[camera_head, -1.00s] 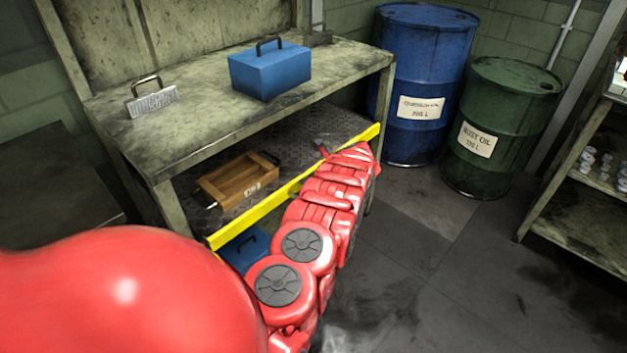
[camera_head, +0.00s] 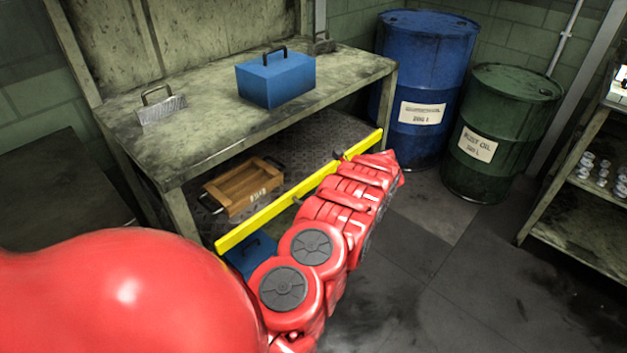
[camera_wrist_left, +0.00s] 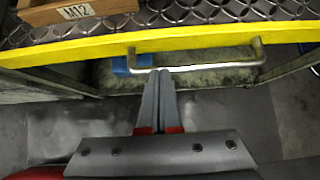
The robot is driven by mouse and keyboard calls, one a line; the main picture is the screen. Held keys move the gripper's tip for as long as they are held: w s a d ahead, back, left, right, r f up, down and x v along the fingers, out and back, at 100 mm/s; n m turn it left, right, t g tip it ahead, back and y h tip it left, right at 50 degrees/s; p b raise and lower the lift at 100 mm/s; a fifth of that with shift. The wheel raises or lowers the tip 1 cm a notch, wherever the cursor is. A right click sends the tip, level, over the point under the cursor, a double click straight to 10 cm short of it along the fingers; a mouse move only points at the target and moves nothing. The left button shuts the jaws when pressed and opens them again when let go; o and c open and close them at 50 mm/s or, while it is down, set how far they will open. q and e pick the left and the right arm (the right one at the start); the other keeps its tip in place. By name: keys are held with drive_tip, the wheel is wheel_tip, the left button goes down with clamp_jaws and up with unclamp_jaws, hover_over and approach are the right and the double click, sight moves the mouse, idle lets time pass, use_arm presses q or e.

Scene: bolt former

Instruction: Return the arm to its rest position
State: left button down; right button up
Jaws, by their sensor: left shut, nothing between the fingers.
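My left arm, red with round grey joint caps, reaches in the head view from the bottom middle up to the right, in front of the workbench (camera_head: 250,125). Its gripper is hidden there. In the left wrist view my left gripper (camera_wrist_left: 158,75) is shut and empty. Its fingertips point at the silver handle (camera_wrist_left: 205,67) on the yellow drawer front (camera_wrist_left: 200,40) and overlap it in the picture; I cannot tell whether they touch. The yellow drawer front (camera_head: 262,217) is also partly behind the arm in the head view. My right gripper is not in view.
A wooden crate (camera_head: 240,190), labelled M12 in the wrist view (camera_wrist_left: 75,11), lies in the drawer. A blue toolbox (camera_head: 276,78) and a metal-handled object (camera_head: 162,108) stand on the bench. Blue (camera_head: 425,85) and green (camera_head: 500,130) drums stand behind, a shelf (camera_head: 580,200) at right. Floor between is clear.

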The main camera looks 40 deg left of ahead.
use_arm(q)
drive_tip(key=v, duration=0.7)
drive_tip(key=shift+w, duration=0.2)
